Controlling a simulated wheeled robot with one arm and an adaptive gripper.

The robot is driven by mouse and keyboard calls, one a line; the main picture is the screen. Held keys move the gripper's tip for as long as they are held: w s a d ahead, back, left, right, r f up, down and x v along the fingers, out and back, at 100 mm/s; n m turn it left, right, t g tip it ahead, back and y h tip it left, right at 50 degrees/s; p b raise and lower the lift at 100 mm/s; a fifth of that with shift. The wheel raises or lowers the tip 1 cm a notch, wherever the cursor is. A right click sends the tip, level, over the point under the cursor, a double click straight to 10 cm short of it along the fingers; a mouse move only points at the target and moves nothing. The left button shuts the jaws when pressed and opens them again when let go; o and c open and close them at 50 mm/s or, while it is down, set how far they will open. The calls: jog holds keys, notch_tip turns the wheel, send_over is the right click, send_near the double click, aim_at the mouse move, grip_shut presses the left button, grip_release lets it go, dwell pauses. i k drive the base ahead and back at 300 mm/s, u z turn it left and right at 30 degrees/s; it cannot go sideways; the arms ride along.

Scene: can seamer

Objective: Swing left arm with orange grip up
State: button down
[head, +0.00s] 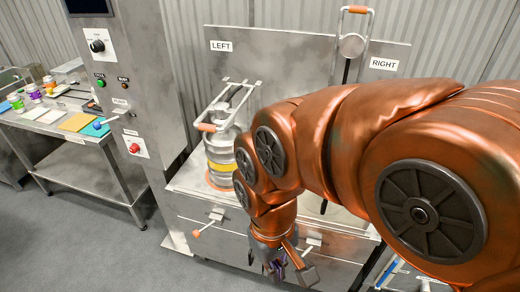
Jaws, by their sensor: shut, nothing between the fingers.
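The left arm (222,103) is a metal frame with an orange grip (207,127) at its near end. It stands in front of the LEFT plate (222,46) and slants down toward me, over a steel cylinder with a yellow band (222,167). The grip is low, by the cylinder's upper part; whether they touch I cannot tell. My gripper (290,270) points down in front of the cabinet, right of and below the grip, well apart from it. It is shut and empty. My orange arm hides much of the machine's right side.
The right arm (350,45) stands upright, its orange grip at the top, near the RIGHT label (384,64). Orange-tipped levers (204,226) jut from the cabinet front (232,240). A control column (125,80) stands left. Beyond it is a side table (65,127) with coloured items.

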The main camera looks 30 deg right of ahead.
aim_at(223, 118)
jog(key=u, duration=0.9)
jog(key=i, duration=0.4)
jog(key=z, duration=0.1)
